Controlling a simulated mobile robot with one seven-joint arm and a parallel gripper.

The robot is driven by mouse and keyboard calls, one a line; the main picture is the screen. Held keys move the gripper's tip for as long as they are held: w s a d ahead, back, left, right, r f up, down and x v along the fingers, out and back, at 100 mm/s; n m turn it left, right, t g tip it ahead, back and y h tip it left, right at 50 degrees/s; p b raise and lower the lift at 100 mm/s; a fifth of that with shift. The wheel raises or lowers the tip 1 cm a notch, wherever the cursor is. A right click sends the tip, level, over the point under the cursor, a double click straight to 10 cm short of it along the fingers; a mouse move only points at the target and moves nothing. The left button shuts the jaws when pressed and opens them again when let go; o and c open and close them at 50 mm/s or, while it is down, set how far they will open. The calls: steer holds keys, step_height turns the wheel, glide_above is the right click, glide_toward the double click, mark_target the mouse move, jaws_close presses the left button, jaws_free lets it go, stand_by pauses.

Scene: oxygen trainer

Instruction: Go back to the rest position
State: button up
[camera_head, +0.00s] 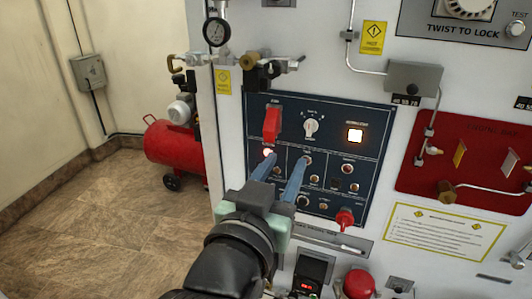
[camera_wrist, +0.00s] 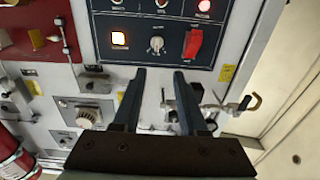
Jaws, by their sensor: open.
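My gripper (camera_head: 281,172) is in front of the lower left part of the dark blue control panel (camera_head: 374,115). Its two blue fingers are apart with nothing between them. In the wrist view my gripper (camera_wrist: 160,75) is also open and empty, with the panel (camera_wrist: 262,15) beyond the fingertips. The panel carries a red switch cover (camera_head: 272,125), a white rotary knob (camera_head: 311,127) and a lit square button (camera_head: 355,135). A small lamp (camera_head: 268,152) glows near the left fingertip. I cannot tell whether a fingertip touches the panel.
A red plate (camera_head: 420,170) with fittings is on the right of the wall. A pressure gauge (camera_head: 216,32) and brass valve (camera_head: 249,61) stick out at the upper left. A red compressor tank (camera_head: 170,145) stands on the floor behind. Open floor (camera_head: 90,225) lies at the left.

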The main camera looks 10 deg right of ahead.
steer(key=s+a+r+n+t+y+p, duration=0.2)
steer(key=s+a+r+t+y+p, duration=0.1)
steer(key=r, duration=1)
steer(key=s+a+r+n+t+y+p, duration=0.2)
steer(key=s+a+r+t+y+p, duration=0.1)
steer(key=r, duration=1)
steer(key=s+a+r+n+t+y+p, duration=0.2)
steer(key=s+a+r+t+y+p, duration=0.2)
steer(key=r, duration=0.9)
steer(key=a+t+p, duration=0.1)
steer(key=t+p, duration=0.1)
steer(key=p, duration=0.1)
steer(key=shift+s+n, duration=0.25)
steer(key=shift+n, duration=0.05)
